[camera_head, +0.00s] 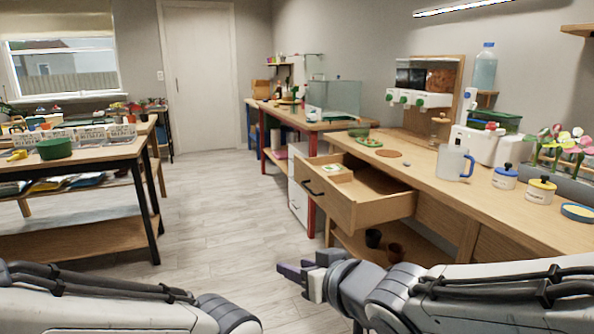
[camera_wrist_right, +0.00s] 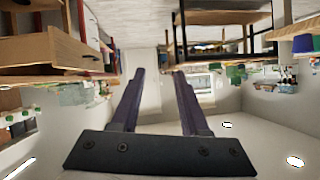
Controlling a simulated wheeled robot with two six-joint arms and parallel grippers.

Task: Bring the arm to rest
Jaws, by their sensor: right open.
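My right gripper (camera_head: 296,277) is in the lower middle of the head view, in front of and below the open drawer (camera_head: 345,205). In the right wrist view its two dark fingers (camera_wrist_right: 158,82) stand apart with nothing between them. The right arm comes in from the lower right. My left arm shows at the lower left of the head view, but its gripper does not show there.
The drawer juts out from the right wooden workbench (camera_head: 420,165), which holds a jug (camera_head: 452,163) and small lidded pots (camera_head: 505,177). Floor (camera_head: 215,210) between is clear.

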